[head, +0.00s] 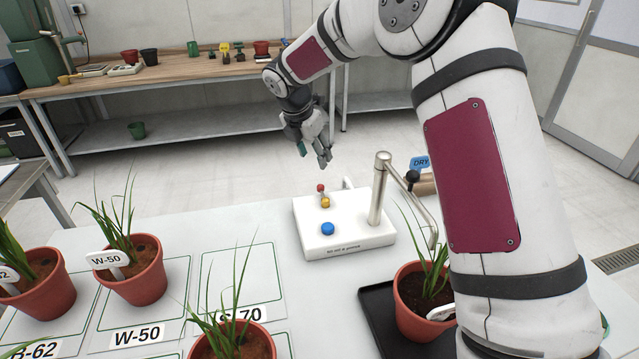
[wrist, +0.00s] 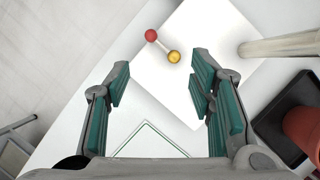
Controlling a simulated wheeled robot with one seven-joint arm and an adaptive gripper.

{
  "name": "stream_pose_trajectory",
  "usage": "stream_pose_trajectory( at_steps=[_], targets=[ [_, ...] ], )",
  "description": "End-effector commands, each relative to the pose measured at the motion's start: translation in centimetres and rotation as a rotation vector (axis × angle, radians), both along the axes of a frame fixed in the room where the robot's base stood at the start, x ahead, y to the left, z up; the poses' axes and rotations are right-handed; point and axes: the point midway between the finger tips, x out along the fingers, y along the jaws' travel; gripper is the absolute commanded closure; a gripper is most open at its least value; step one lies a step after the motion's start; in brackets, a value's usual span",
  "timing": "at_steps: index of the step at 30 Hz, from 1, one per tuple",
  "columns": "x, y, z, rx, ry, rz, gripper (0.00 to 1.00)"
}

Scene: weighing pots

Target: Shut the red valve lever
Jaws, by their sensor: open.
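In the wrist view the red knob (wrist: 151,35) is up and left of the yellow hub (wrist: 174,57), both beyond the fingertips. My gripper (head: 325,160) is open and empty, above and behind the base in the head view. In the wrist view its fingers (wrist: 160,85) are spread wide, with the lever ahead of the gap and not touched.
A potted plant (head: 421,290) stands on a black tray (head: 375,310) below the spout. More pots stand on the left.

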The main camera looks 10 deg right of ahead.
Motion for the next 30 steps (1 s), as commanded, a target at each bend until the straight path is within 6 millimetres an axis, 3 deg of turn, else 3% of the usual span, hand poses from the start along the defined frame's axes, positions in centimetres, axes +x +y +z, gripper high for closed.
stream_pose_trajectory(
  at_steps=[11,24,30],
  targets=[
    [1.8,-0.4,-3.7,-0.016,0.022,0.065,0.51],
    [4.0,-2.7,-11.5,-0.014,0.022,0.062,0.51],
    [4.7,-3.3,-13.6,-0.015,0.019,0.061,0.51]
  ],
)
